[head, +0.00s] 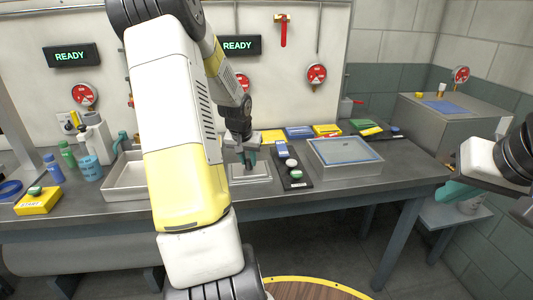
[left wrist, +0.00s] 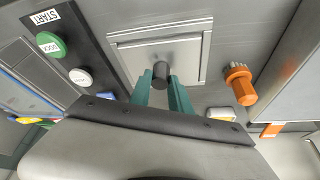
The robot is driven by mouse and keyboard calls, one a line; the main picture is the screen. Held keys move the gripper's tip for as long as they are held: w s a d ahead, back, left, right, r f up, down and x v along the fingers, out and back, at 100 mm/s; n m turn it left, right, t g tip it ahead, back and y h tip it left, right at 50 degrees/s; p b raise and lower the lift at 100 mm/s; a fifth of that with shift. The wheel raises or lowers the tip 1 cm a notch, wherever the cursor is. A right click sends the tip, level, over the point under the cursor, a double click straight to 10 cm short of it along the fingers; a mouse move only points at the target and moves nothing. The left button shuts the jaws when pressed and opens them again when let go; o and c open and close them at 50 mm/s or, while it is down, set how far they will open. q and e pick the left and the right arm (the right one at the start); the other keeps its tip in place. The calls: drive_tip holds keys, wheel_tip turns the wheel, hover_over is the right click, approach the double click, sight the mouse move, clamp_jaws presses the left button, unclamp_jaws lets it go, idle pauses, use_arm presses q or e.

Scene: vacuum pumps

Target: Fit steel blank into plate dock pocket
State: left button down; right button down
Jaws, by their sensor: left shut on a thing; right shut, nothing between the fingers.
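The plate dock (head: 263,179) is a pale square block on the bench in the head view. In the left wrist view its frame (left wrist: 207,62) surrounds a grey square steel blank (left wrist: 184,52) with a dark round knob. My left gripper (left wrist: 162,83) has its teal fingers shut on the knob; it also shows over the dock in the head view (head: 248,158). The blank lies over the pocket, roughly lined up with the frame; I cannot tell if it is fully seated. My right gripper (head: 455,192) is shut and empty, off the bench at the right.

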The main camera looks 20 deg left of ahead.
use_arm(q)
drive_tip(key=shift+f, duration=0.15)
idle(0.4)
drive_tip(key=c, duration=1.1)
unclamp_jaws()
drive_tip(key=shift+f, duration=0.1)
drive_tip(key=v, duration=0.8)
